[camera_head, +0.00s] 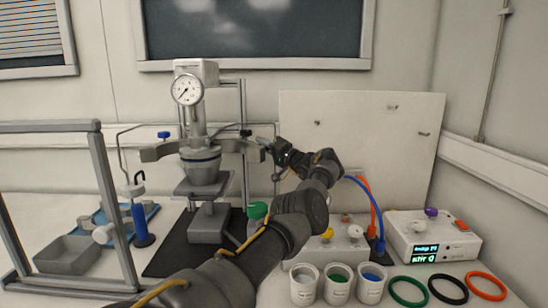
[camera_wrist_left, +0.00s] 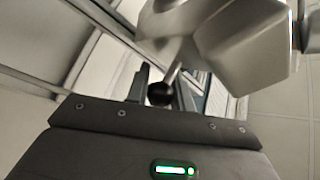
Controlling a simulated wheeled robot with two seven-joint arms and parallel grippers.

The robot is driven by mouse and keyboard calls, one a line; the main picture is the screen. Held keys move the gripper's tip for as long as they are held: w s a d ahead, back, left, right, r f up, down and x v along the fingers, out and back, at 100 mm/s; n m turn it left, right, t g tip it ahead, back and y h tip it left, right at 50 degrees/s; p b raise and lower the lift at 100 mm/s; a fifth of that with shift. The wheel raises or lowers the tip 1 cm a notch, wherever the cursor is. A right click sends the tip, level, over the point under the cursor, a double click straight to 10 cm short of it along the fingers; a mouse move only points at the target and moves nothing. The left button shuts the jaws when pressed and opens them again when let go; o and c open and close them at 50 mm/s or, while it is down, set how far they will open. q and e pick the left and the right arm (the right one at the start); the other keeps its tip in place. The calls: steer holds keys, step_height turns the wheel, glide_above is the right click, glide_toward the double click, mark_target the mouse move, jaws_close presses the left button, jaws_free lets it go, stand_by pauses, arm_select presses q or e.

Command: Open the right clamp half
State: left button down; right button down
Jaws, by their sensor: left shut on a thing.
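The reactor vessel (camera_head: 201,168) stands upright on its stand under a head with a round pressure gauge (camera_head: 187,89). The grey right clamp half (camera_head: 236,146) sticks out to the right of the vessel top. The left clamp half (camera_head: 158,152) sticks out to the left. My left gripper (camera_head: 268,146) is at the outer end of the right clamp half. In the left wrist view my left gripper (camera_wrist_left: 161,90) is shut on the clamp's black ball knob (camera_wrist_left: 160,94), with the grey metal clamp (camera_wrist_left: 235,40) just beyond. My right gripper does not show.
A white panel (camera_head: 360,120) stands behind my arm. A control box (camera_head: 432,236) with displays, several cups (camera_head: 338,290) and coloured rings (camera_head: 447,290) are at the right.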

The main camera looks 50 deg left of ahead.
arm_select(q)
steer(key=shift+a, duration=0.1)
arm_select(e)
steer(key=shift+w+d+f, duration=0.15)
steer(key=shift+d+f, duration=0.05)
arm_select(q)
steer(key=c, duration=1.2)
jaws_free()
steer(key=shift+s, duration=0.15)
steer(key=shift+w, duration=0.2)
steer(key=shift+d+f, duration=0.1)
steer(key=shift+d, duration=0.3)
steer(key=b+v, duration=0.2)
steer(key=v, duration=0.8)
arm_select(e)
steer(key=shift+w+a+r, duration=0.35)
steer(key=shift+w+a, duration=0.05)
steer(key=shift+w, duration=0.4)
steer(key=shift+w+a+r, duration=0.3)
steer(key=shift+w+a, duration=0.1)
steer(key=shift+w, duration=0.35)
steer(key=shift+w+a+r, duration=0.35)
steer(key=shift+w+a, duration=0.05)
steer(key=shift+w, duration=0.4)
